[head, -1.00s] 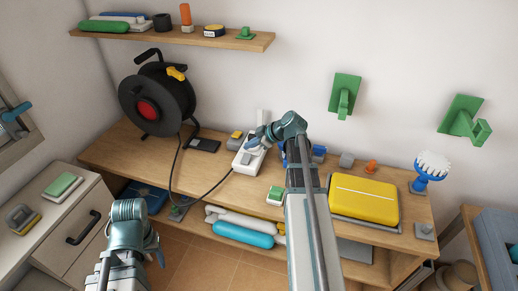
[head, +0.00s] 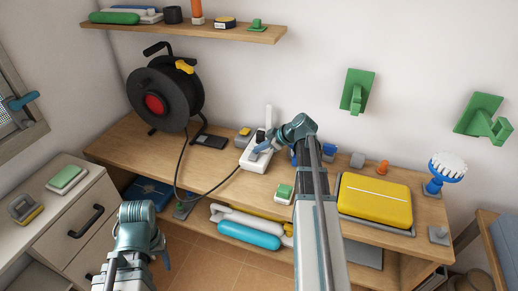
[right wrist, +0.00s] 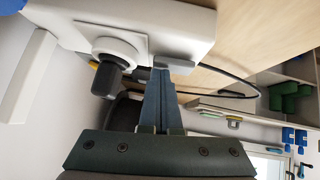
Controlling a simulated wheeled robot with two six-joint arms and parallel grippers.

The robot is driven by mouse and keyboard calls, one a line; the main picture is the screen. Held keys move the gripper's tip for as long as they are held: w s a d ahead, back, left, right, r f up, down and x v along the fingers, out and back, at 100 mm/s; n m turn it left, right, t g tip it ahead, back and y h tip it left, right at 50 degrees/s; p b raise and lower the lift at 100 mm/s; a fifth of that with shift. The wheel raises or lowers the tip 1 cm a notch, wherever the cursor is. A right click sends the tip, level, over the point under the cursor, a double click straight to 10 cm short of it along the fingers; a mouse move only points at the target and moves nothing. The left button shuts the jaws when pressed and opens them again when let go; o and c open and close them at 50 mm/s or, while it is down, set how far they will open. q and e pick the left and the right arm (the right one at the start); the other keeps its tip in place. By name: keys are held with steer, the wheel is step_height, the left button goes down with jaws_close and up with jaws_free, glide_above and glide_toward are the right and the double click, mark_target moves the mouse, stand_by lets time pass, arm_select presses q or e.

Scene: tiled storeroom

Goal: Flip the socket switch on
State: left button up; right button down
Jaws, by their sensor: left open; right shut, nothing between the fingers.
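The white socket strip (head: 246,161) lies on the wooden workbench, and a black cable runs from it toward the cable reel. My right gripper (head: 259,150) is at the strip, shut and empty. In the right wrist view, the socket strip (right wrist: 190,22) fills the top, with a black plug (right wrist: 106,78) in a round socket. My left gripper (head: 163,260) is open and empty, low in front of the bench.
The black cable reel (head: 185,95) stands left of the strip. A green-and-white block (head: 284,193) and a yellow case (head: 375,200) are right of it. A shelf (head: 200,30) hangs above. Drawers (head: 75,220) stand left.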

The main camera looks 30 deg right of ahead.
steer(key=shift+d+f, duration=0.1)
steer(key=shift+f, duration=0.05)
steer(key=shift+s, duration=0.1)
steer(key=shift+s+a+p, duration=0.3)
steer(key=shift+s+a, duration=0.1)
steer(key=shift+a, duration=0.3)
steer(key=shift+w+r, duration=0.1)
steer(key=shift+r, duration=0.2)
